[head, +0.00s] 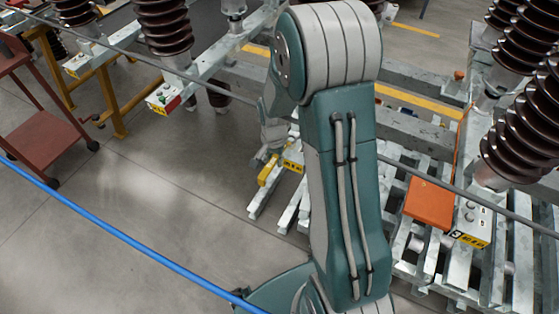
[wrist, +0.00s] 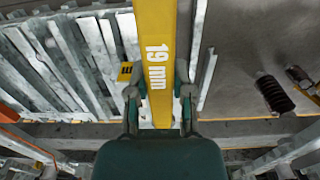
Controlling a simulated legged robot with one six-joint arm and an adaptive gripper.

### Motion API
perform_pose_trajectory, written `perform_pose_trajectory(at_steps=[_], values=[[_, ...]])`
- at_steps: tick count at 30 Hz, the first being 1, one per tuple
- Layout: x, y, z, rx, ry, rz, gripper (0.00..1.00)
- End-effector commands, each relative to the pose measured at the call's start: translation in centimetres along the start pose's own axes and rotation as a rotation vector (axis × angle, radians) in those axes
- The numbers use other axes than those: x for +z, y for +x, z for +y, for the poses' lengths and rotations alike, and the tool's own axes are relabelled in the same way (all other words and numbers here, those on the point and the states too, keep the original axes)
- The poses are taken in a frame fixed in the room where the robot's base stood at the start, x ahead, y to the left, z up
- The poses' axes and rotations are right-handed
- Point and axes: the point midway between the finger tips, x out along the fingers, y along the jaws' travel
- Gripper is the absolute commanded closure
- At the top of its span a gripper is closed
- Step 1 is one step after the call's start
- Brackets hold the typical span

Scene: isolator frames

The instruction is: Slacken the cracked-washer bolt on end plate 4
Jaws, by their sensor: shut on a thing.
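My gripper (wrist: 160,92) is shut on a yellow tool marked "19 mm" (wrist: 157,50). The tool's far end runs out of the top of the wrist view. In the head view my gripper (head: 273,138) is partly hidden behind my arm, and a yellow piece (head: 267,170), apparently the tool, shows below it. A yellow-and-black label (head: 293,165) is just right of it; a similar label (wrist: 125,72) shows left of the tool in the wrist view. Other end plates with bolts stand at the right (head: 474,215) and left (head: 166,98). Plate 4 and the cracked washer cannot be made out.
Brown ribbed insulators (head: 525,135) stand at the right and at the top left. An orange plate (head: 430,203) lies on galvanised beams. A red trolley (head: 45,145) stands at left. A blue line (head: 130,240) crosses the foreground. The grey floor (head: 180,190) left of my arm is mostly clear.

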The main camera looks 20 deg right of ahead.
Motion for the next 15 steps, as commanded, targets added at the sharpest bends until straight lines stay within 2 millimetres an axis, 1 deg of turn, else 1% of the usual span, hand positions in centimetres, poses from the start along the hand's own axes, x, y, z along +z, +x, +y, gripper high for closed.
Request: perform_pose_trajectory(at_steps=[1,3,6,10,15], values=[[-0.1,-1.1,-0.2,-0.005,-0.003,0.007,1.0],[-0.1,-2.4,-0.2,-0.002,-0.006,0.006,1.0],[0.0,-3.4,-0.1,0.003,-0.009,0.003,1.0],[0.1,-3.0,-0.1,0.007,-0.01,0.0,1.0],[0.1,-1.7,-0.1,0.008,-0.01,-0.001,1.0]])
